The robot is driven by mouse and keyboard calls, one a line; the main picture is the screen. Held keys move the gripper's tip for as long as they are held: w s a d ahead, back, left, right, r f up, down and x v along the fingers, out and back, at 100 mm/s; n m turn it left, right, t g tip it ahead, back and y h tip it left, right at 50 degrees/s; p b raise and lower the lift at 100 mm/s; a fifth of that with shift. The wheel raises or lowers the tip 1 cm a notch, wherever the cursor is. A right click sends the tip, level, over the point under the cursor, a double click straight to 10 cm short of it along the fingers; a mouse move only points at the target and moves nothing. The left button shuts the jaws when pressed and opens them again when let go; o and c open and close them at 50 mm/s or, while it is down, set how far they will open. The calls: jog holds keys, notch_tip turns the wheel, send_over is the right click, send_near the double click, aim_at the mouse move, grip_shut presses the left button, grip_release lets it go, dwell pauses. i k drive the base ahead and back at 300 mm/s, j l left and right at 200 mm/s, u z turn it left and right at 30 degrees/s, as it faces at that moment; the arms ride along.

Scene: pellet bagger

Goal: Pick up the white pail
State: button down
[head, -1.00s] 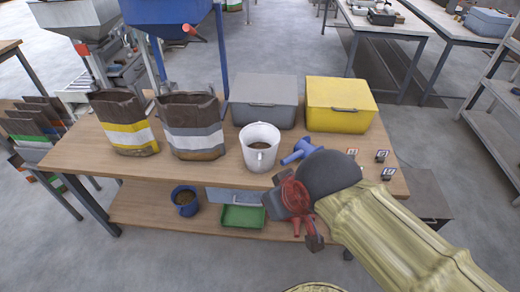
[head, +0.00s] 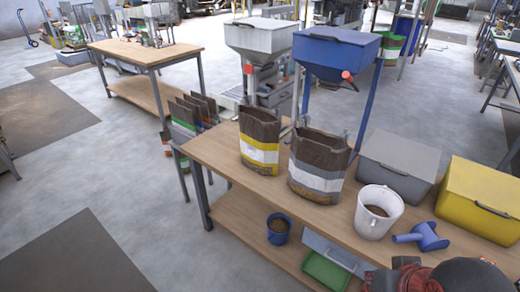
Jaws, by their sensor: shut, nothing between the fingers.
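The white pail (head: 378,214) stands upright on the wooden bench top, with brown material inside and a handle on its near side. My gripper (head: 388,281) shows only in part at the bottom right edge of the head view. It is shut and empty, in front of the pail in the picture and apart from it. Its fingertips are cut off by the frame edge.
A blue scoop (head: 422,237) lies just right of the pail. A grey bin (head: 398,162) and a yellow bin (head: 482,197) stand behind. Two open bags, a yellow-banded one (head: 259,143) and a grey-banded one (head: 318,165), stand left. A blue pail (head: 278,230) sits on the lower shelf.

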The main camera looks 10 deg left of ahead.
aim_at(379, 207)
jog(key=i+l+z, duration=0.2)
jog(key=i, duration=0.2)
jog(key=i+z, duration=0.25)
jog(key=i, duration=0.2)
